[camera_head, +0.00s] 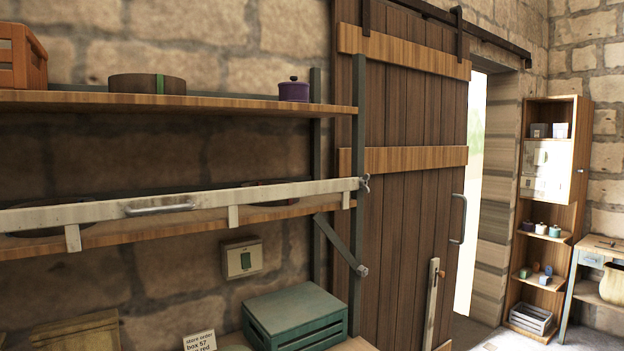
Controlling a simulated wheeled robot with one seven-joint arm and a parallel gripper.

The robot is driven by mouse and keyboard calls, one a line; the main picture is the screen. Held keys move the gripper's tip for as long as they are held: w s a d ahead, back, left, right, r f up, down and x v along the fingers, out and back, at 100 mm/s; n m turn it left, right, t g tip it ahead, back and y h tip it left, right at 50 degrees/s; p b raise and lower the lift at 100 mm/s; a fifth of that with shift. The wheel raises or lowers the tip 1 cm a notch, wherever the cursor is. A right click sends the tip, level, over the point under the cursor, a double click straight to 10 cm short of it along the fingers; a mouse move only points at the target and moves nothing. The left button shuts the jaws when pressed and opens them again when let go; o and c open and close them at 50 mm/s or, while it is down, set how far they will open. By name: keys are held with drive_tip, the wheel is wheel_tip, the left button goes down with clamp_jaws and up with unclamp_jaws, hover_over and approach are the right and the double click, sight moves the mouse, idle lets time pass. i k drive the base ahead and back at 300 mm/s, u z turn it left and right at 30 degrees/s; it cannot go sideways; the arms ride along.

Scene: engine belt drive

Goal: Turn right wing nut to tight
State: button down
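A small grey metal piece (365,184) sits at the right end of the pale bar (290,192) across the lower shelf. It looks like a wing nut, but it is too small to tell its shape or how tight it is. The bar has a metal handle (160,208) near its middle. Another small grey fitting (361,271) is at the lower end of a diagonal metal strut (340,243), below the bar. I cannot tell whether it is a wing nut. My gripper is not in view.
A green slatted crate (297,318) stands on a surface below. A switch box (242,258) is on the stone wall. The upper shelf (240,104) holds a purple pot (293,90). A wooden sliding door (410,180) stands right of the shelves, beside a bright opening.

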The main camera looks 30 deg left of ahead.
sight(363, 181)
drive_tip(key=u, duration=1.15)
drive_tip(key=i, duration=1)
drive_tip(key=u, duration=1.1)
